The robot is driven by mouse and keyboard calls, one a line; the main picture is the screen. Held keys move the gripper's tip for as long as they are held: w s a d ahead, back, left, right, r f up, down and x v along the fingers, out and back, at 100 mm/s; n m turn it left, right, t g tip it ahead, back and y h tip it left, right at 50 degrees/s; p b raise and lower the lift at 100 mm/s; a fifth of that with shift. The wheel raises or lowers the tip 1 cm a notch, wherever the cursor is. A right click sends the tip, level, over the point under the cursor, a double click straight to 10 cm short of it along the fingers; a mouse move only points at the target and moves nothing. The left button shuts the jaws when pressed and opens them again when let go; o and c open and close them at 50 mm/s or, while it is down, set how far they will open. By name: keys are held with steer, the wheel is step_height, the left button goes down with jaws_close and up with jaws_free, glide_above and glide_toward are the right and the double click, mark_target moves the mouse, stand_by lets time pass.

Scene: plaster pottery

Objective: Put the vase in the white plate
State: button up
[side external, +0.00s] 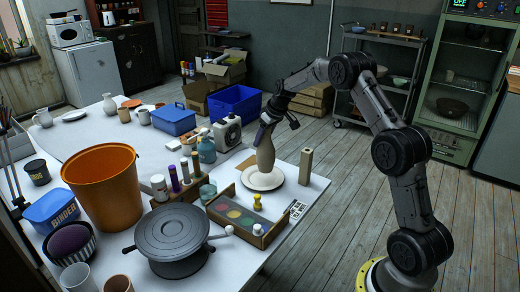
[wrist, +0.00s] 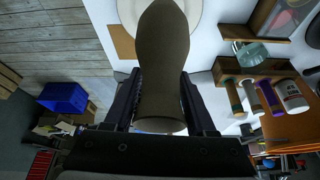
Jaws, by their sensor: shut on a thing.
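The vase (side external: 265,152) is tall and grey-brown. It stands about upright over the white plate (side external: 280,181) in the side view, its base within the plate's outline. I cannot tell whether the base touches the plate. My gripper (side external: 267,127) is shut on the vase's upper part from above. In the wrist view, the vase (wrist: 163,60) fills the space between the two dark fingers of my gripper (wrist: 160,98). The vase hides much of the plate (wrist: 193,13) there.
A tan upright block (side external: 305,166) stands just right of the plate. A large orange bucket (side external: 103,188) is farther left. The table's right edge is close to the plate.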

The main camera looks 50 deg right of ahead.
mark_target(260, 149)
steer(key=shift+w+d+f, duration=0.25)
steer(key=shift+w+f, duration=0.25)
steer(key=shift+f, duration=0.05)
steer(key=shift+w+d+f, duration=0.2)
steer(key=shift+w+f, duration=0.25)
steer(key=shift+f, duration=0.1)
jaws_close()
steer(key=shift+f, duration=1.7)
steer(key=o, duration=1.4)
jaws_free()
steer(key=shift+f, duration=0.1)
steer(key=shift+c, duration=0.2)
